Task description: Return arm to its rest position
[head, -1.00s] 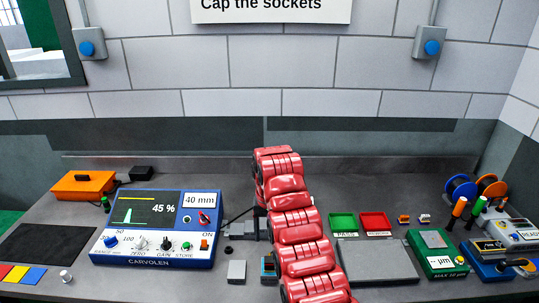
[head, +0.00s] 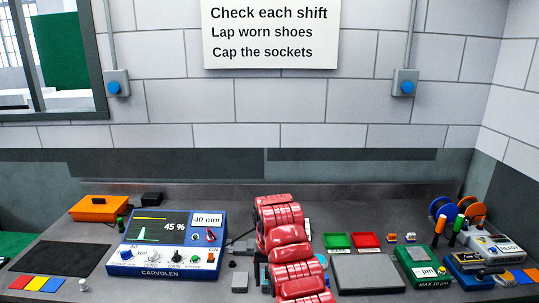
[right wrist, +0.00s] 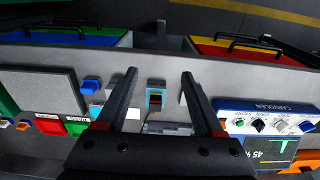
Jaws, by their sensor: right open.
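My red right arm (head: 286,240) rises from the bottom middle of the head view and stands over the bench; its gripper is hidden behind it there. In the right wrist view my right gripper (right wrist: 158,73) is open, with nothing between its fingertips. A small blue-framed block with a dark and orange face (right wrist: 155,101) shows below, in the gap between the fingers. It also shows partly, beside the arm, in the head view (head: 264,274). My left gripper is in neither view.
The blue CARVOLEN instrument (head: 167,243) stands left of the arm. Green (head: 337,241) and red (head: 366,241) trays and a grey plate (head: 367,272) lie to its right. A green gauge box (head: 422,268) and spools (head: 470,209) stand further right. A dark mat (head: 65,258) is bare.

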